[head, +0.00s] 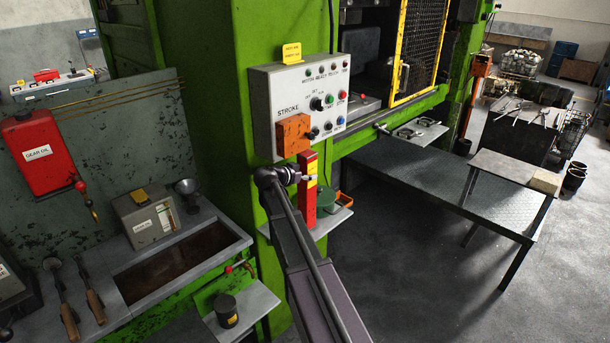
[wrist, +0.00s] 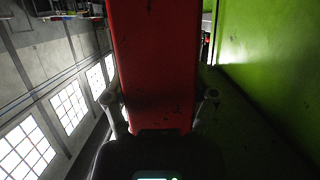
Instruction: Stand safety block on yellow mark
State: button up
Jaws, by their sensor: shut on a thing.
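The safety block is a tall red post (head: 309,203) with a yellow label, upright in the head view just below the control box. My gripper (head: 308,178) is shut on it at about mid-height. In the wrist view the red block (wrist: 153,60) fills the middle, with one finger on each side of it. The block's lower end shows in front of a small side shelf (head: 335,217); I cannot tell whether it touches the shelf. I cannot make out a yellow mark on the press bed, which is partly hidden by the control box.
The grey control box (head: 312,98) with an orange block (head: 293,135) hangs close above my gripper. A green can (head: 327,200) stands on the shelf. The yellow mesh guard (head: 419,48) is beside the press opening. A dark steel table (head: 440,185) stands to the right.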

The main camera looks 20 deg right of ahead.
jog(key=o, duration=1.2)
jog(key=shift+r, duration=0.1)
jog(key=p+v, duration=0.4)
jog(key=v, duration=0.8)
